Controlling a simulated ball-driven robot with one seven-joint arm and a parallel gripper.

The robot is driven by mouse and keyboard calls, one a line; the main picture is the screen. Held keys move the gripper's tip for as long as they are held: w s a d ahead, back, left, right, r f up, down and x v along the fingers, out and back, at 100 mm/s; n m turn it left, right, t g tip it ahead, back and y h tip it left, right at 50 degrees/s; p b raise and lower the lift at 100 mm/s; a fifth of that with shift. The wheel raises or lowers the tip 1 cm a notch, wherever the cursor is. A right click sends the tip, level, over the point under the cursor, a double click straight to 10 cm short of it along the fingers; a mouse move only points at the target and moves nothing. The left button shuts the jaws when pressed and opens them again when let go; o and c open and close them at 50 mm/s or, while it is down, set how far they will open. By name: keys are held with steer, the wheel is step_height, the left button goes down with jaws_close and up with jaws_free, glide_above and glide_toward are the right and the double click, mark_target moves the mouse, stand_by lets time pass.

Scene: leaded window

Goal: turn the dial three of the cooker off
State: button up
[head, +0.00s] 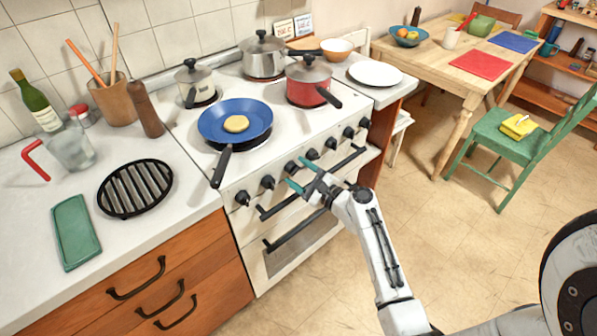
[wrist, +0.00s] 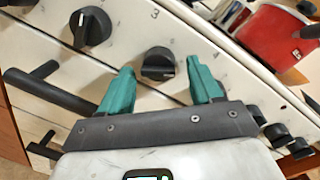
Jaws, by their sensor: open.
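The white cooker (head: 185,130) has a row of black dials along its front. In the head view this appears to be the third dial from the left (head: 291,167). My gripper (head: 300,175) is open, its teal fingers on either side of this dial; it also shows in the wrist view (wrist: 160,72). I cannot tell whether they touch it. Its pointer setting is unclear.
Neighbouring dials (wrist: 91,27) sit close on both sides. A dark handle bar (head: 305,230) projects below. A blue pan (head: 212,120) has its handle over the cooker's front edge. A red pot (head: 306,92) stands further right. Open floor (head: 440,230) lies right of my arm.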

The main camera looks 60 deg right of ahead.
steer(key=shift+w, duration=0.25)
steer(key=c, duration=1)
